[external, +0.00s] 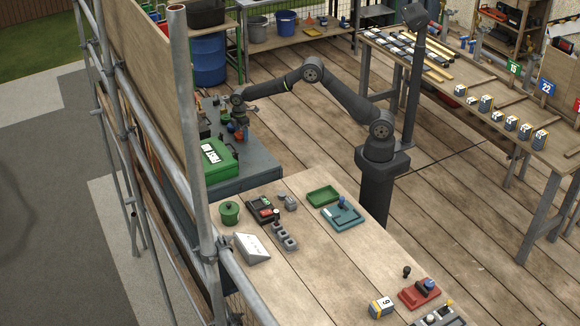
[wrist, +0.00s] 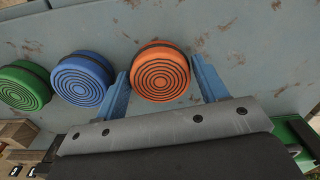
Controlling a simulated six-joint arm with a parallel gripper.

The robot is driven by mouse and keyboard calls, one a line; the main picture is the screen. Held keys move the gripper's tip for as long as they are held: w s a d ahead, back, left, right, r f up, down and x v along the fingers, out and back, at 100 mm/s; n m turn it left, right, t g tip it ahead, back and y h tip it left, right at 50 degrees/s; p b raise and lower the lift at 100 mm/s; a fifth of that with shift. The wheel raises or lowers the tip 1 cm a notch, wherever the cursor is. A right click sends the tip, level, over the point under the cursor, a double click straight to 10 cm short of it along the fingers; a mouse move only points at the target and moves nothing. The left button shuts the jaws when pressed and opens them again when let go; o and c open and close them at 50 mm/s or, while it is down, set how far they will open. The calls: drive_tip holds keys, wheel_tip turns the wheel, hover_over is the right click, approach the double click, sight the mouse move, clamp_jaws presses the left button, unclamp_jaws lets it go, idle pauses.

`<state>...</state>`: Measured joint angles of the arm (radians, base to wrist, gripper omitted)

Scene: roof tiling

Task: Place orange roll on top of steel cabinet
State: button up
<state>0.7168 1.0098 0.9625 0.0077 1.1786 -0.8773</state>
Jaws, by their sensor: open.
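The orange roll (wrist: 158,78) shows its ringed end face in the wrist view. It sits between the two blue fingers of my gripper (wrist: 160,66), which is open with a finger on each side. I cannot tell whether either finger touches it. In the external view my gripper (external: 240,113) is low over the far end of a blue-grey steel top (external: 262,166), likely the steel cabinet. A small orange-red thing (external: 240,134) there is likely the roll. Worn blue-grey metal (wrist: 230,38) lies behind the roll in the wrist view.
A blue roll (wrist: 82,79) and a green roll (wrist: 24,86) stand to the left of the orange one. A green first aid case (external: 217,160) lies on the steel top. A wooden bench (external: 300,255) with tools is in front. Scaffold poles (external: 188,110) stand at left.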

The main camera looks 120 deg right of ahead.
sight(241, 133)
wheel_tip(241, 133, up, 12)
drive_tip(key=shift+f, duration=0.15)
drive_tip(key=shift+f, duration=0.1)
idle(0.3)
drive_tip(key=shift+f, duration=4.15)
